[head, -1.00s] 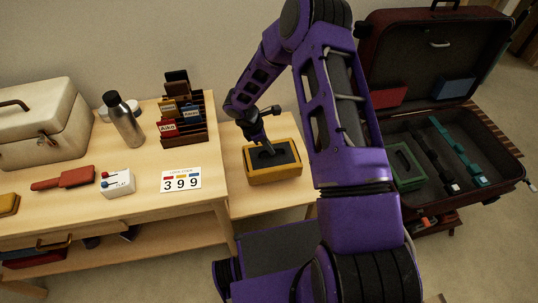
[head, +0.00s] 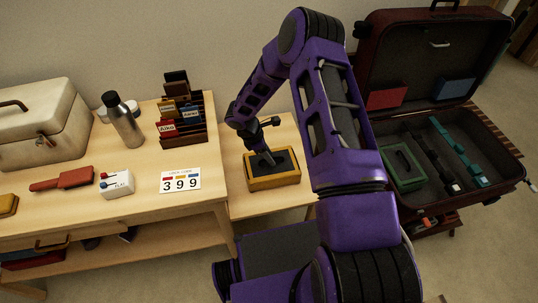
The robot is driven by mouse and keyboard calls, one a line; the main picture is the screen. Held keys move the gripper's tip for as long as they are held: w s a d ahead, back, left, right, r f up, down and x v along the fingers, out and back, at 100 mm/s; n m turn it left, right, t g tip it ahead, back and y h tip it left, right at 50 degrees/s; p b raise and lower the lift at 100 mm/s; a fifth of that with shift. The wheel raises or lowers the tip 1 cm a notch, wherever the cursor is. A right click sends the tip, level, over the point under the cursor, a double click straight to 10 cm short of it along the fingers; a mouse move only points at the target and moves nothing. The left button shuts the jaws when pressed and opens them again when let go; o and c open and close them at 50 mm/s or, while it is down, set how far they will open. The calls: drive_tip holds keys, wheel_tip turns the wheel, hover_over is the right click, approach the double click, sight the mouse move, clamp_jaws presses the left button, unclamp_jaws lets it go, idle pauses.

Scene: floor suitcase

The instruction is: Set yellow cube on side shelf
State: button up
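The yellow cube (head: 275,184) is a yellow block with a dark recessed top. In the head view it is at the low wooden side shelf (head: 246,206), right of the main table. It looks upright and on or very close to the shelf surface; I cannot tell if it touches. My gripper (head: 268,159) points down into the dark top of the cube. Its fingertips are small and partly lost against the dark recess. The cube has moved together with my gripper, so it appears held by its top.
The higher table left of the shelf carries a steel bottle (head: 126,126), a card rack (head: 184,136), a number card (head: 180,180) and a cream case (head: 45,128). An open suitcase (head: 452,205) stands on the right. Bare shelf shows behind and in front of the cube.

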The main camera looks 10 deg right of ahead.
drive_tip(key=v, duration=1.2)
drive_tip(key=shift+p, duration=0.4)
drive_tip(key=shift+r, duration=0.1)
drive_tip(key=shift+a, duration=0.1)
